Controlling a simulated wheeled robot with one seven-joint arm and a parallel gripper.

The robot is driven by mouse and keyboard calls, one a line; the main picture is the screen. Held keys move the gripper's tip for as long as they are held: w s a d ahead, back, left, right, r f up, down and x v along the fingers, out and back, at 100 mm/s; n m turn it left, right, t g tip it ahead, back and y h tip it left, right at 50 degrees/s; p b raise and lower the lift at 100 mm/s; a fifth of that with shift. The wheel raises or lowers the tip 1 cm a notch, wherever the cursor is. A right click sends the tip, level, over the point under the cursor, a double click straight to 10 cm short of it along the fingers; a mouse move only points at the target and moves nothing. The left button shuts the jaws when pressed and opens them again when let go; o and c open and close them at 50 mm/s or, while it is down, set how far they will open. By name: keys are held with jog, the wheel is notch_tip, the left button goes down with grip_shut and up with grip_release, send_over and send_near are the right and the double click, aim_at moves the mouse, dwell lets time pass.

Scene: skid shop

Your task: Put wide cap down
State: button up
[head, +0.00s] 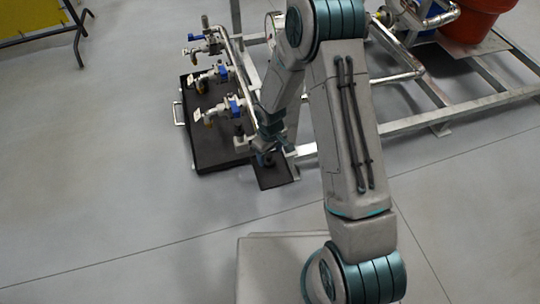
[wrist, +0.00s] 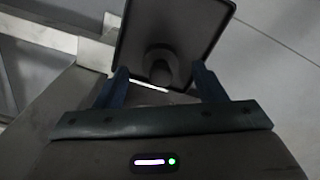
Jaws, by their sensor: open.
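A dark, round, stepped piece, which looks like the wide cap (wrist: 160,56), sits on a small dark tray (wrist: 205,12) in the wrist view. My gripper (wrist: 159,73) is open, with one finger on each side of the cap and a gap showing on both sides. In the head view the small tray (head: 279,180) lies on the floor, and my gripper (head: 266,155) is low over its far end. The cap is hard to make out there against the dark gripper and tray.
A larger black tray (head: 217,157) with a side handle lies left of the small tray. Pipes with blue-handled valves (head: 238,104) stand over it. A metal skid frame (head: 445,112) is close on the right. The floor in front is clear.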

notch_tip(320, 180, up, 9)
jog(key=p, duration=0.3)
notch_tip(320, 180, up, 14)
jog(key=m, duration=0.4)
send_over(271, 156)
jog(key=s+d, duration=0.5)
jog(key=d, duration=0.3)
jog(key=s+d+r+m+t, duration=0.1)
jog(key=s+d+r+m, duration=0.3)
jog(key=s+r, duration=0.5)
jog(key=s+d, duration=0.1)
jog(key=s, duration=0.3)
jog(key=shift+s+r, duration=0.2)
jog(key=shift+r, duration=0.15)
jog(key=shift+r, duration=0.1)
